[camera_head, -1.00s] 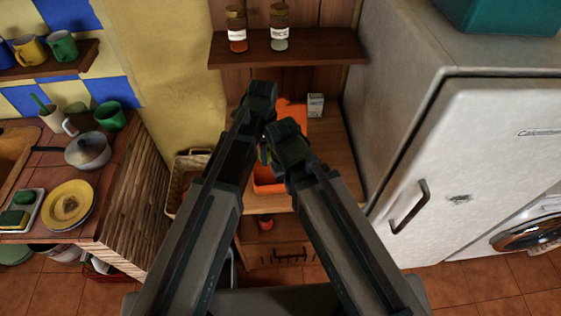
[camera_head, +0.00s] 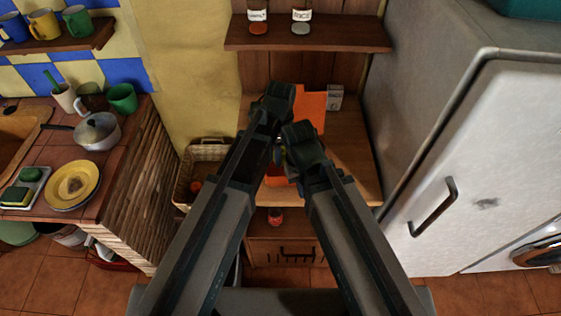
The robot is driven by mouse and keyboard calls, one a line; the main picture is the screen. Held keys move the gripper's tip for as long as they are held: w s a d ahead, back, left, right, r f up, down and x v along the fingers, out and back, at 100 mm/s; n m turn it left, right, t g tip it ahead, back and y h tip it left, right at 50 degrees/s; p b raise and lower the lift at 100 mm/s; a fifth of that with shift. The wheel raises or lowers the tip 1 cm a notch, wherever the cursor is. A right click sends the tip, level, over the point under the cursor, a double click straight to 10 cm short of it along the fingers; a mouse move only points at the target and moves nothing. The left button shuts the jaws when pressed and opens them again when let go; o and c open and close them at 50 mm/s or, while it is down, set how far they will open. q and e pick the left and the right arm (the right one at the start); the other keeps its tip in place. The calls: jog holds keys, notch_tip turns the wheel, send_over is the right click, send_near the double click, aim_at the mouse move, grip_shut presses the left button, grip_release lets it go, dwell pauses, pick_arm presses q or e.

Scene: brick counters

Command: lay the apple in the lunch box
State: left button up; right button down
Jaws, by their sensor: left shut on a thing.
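The orange lunch box stands open on the wooden shelf. Its raised lid (camera_head: 312,103) shows behind my wrists, and part of its lower tray (camera_head: 277,180) shows below them. My left gripper (camera_head: 279,150) is over the lunch box, largely hidden between the two dark wrists. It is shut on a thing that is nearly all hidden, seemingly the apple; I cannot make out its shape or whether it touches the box. My right arm ends at a dark wrist (camera_head: 304,145) close beside the left one, and its fingers are hidden.
A wicker basket (camera_head: 183,192) with a reddish thing in it stands left of the shelf (camera_head: 350,160). A small carton (camera_head: 335,97) stands by the lid. An upper shelf (camera_head: 310,32) with two jars is above.

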pick_arm(q)
notch_tip(320, 180, down, 4)
jog(key=b, duration=0.3)
jog(key=shift+r, duration=0.2)
jog(key=o, duration=1)
jog(key=shift+b, duration=0.3)
jog(key=shift+c, duration=0.2)
jog(key=o, duration=0.4)
jog(key=shift+o, duration=0.2)
